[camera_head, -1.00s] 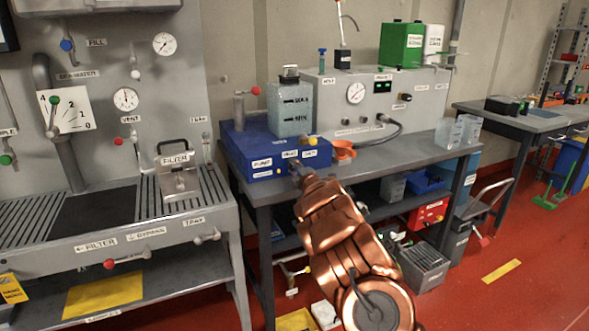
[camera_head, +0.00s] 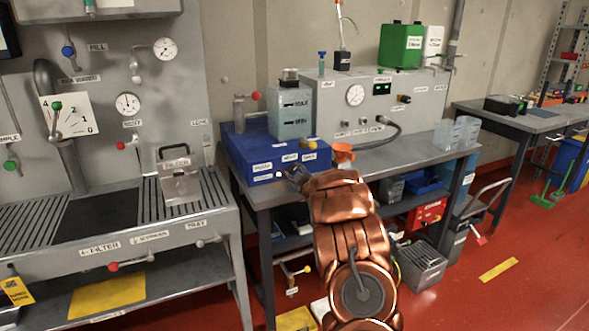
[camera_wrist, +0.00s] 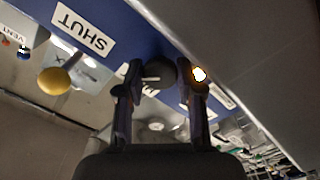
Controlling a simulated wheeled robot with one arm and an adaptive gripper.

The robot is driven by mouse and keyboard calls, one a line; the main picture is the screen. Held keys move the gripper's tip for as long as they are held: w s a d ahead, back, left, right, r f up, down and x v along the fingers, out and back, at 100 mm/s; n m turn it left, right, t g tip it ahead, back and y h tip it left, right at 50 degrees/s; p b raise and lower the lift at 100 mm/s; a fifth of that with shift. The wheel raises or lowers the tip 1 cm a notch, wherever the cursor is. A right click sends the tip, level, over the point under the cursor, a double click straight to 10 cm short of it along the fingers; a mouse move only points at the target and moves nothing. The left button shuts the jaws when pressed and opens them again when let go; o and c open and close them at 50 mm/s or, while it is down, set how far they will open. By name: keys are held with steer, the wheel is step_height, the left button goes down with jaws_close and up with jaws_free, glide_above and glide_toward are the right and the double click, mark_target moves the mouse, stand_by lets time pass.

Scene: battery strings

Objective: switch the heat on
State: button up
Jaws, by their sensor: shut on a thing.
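A blue box (camera_head: 245,153) sits at the left end of the workbench, with several white labels on its front. In the wrist view a dark round knob (camera_wrist: 160,74) sticks out from the blue front. My gripper (camera_wrist: 163,82) has a finger on each side of this knob and is shut on it. A small lamp (camera_wrist: 199,74) glows bright white beside the right finger. The label reading SHUT (camera_wrist: 83,32) and a yellow ball knob (camera_wrist: 54,81) are to the left. In the head view my gripper (camera_head: 293,174) is at the box's lower front edge and hides the knob.
A clear tank (camera_head: 289,115) stands on the blue box, with a red-knobbed fitting (camera_head: 256,96) beside it. A grey panel with a gauge (camera_head: 355,95) is behind. The grey filter bench (camera_head: 150,240) is to the left.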

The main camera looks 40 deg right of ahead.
steer(key=shift+m+p, duration=0.65)
steer(key=shift+m, duration=0.75)
steer(key=o, duration=0.9)
steer(key=shift+c, duration=0.2)
steer(key=shift+s, duration=0.1)
steer(key=v, duration=1.2)
